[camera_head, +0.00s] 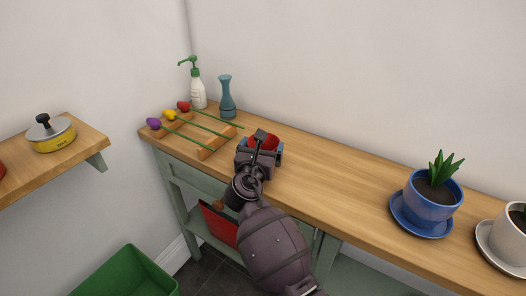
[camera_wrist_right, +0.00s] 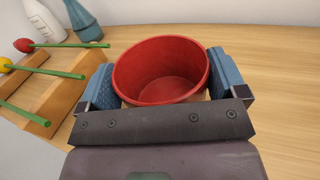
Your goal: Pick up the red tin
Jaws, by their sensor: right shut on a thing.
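The red tin (camera_wrist_right: 160,72) is round, open at the top and empty, with a plain red inside. It sits between the two blue finger pads of my right gripper (camera_wrist_right: 164,80), which is shut on it. In the head view the red tin (camera_head: 268,142) is mostly hidden behind my right gripper (camera_head: 262,152), over the wooden counter. I cannot tell whether the tin touches the counter. My left gripper is not in view.
A wooden rack (camera_head: 215,142) with flower sticks, a pump bottle (camera_head: 197,92) and a blue vase (camera_head: 227,98) stand left of the tin. A blue plant pot (camera_head: 432,205) stands at right. The counter (camera_head: 330,175) between is clear.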

